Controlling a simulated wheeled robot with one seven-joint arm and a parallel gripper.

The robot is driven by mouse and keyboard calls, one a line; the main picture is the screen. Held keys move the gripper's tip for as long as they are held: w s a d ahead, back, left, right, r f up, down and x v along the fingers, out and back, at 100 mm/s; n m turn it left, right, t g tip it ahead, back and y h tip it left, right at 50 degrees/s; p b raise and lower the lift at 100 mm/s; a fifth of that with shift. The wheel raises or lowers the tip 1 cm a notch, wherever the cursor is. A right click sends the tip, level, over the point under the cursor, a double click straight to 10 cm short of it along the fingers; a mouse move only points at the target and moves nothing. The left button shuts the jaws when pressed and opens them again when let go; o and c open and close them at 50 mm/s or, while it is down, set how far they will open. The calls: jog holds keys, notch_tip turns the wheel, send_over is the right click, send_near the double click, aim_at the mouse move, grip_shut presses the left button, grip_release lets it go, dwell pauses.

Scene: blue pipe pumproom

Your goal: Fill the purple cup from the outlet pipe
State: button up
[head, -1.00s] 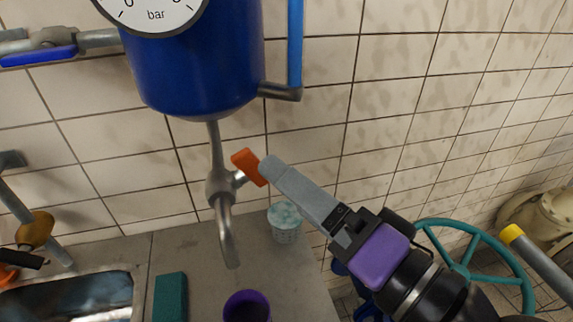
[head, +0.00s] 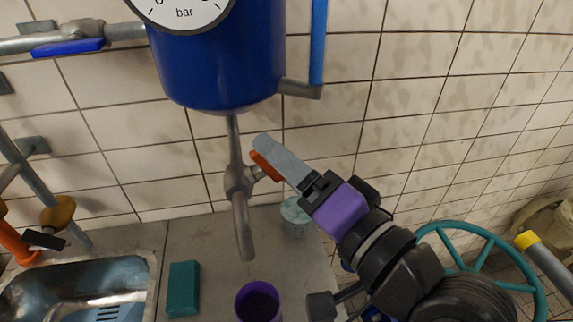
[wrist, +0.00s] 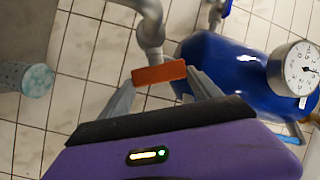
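The purple cup (head: 243,306) stands upright on the counter below the outlet pipe (head: 242,225), cut off by the lower edge of the head view. The pipe hangs from the blue tank and its mouth points down, just behind the cup in the picture. Its valve has an orange lever (head: 264,166). My gripper (head: 264,142) is at the lever, one finger overlapping it. In the wrist view the fingers are spread, with the orange lever (wrist: 158,74) between the tips; contact is unclear. No water shows. The cup's inside looks dark.
The blue tank (head: 215,70) with a pressure gauge (head: 185,8) hangs above. A teal block (head: 184,288) and a sink (head: 85,285) lie left. A pale textured cup-like container (head: 297,222) stands behind my gripper. A teal handwheel (head: 485,260) is at right.

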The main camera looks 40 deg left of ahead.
jog(key=c, duration=0.3)
jog(key=m+h+p, duration=0.1)
jog(key=p, duration=0.5)
jog(key=shift+r+h, duration=0.4)
jog(key=shift+c, duration=0.2)
jog(key=shift+m+t+p, duration=0.3)
jog(key=shift+p, duration=0.5)
jog(key=shift+f+h+p, duration=0.15)
jog(key=shift+h+p, duration=0.25)
jog(key=shift+p, duration=0.25)
jog(key=shift+f, duration=0.1)
jog(key=o, duration=1.4)
jog(key=shift+s, duration=0.1)
